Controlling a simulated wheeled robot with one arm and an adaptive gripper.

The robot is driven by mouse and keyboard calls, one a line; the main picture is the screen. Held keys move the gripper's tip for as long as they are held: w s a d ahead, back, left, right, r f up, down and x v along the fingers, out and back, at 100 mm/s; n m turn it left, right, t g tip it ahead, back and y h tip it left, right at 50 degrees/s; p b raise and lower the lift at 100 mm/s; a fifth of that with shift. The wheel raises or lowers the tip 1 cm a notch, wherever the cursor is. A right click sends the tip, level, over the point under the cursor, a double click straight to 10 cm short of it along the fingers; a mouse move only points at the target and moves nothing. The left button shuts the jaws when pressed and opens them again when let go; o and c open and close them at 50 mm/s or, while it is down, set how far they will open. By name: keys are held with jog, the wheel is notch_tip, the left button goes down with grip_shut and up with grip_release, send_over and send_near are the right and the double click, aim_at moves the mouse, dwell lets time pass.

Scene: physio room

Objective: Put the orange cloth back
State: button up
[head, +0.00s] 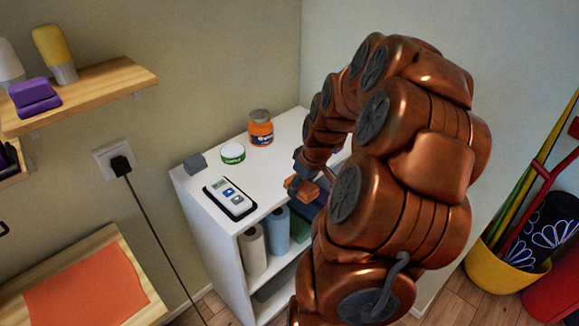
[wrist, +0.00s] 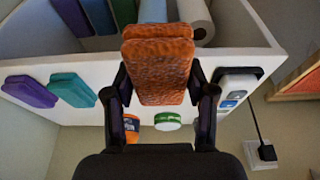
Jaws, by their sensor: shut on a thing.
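My gripper (wrist: 161,82) is shut on the folded orange cloth (wrist: 158,62), its two dark fingers on either side of it. In the head view the cloth (head: 302,188) is a small orange patch, partly hidden, near the front edge of the white cabinet (head: 205,178). In the wrist view the cloth appears in front of the cabinet's upper edge; I cannot tell whether it touches it. A purple folded cloth (wrist: 30,90) and a teal folded cloth (wrist: 73,89) lie side by side on the cabinet top.
The cabinet top also holds an orange jar (head: 261,128), a green-labelled tin (head: 232,153), a grey block (head: 195,162) and a device (head: 230,198). Rolls (head: 252,250) stand on the shelf below. A wall shelf (head: 105,88) is at upper left; a yellow bucket (head: 495,265) stands right.

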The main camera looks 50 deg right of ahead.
jog(key=p, duration=0.5)
send_over(288, 171)
jog(key=shift+s+f, duration=0.4)
jog(key=shift+f, duration=0.2)
jog(key=shift+f+p, duration=0.85)
jog(key=shift+f, duration=0.4)
jog(key=shift+w+f, duration=0.1)
jog(key=shift+f, duration=0.6)
jog(key=o, duration=1.2)
jog(key=shift+r, duration=0.15)
jog(key=b+v, duration=0.3)
jog(key=v, duration=0.9)
jog(key=shift+a+r+b, duration=0.1)
jog(key=shift+b, duration=0.3)
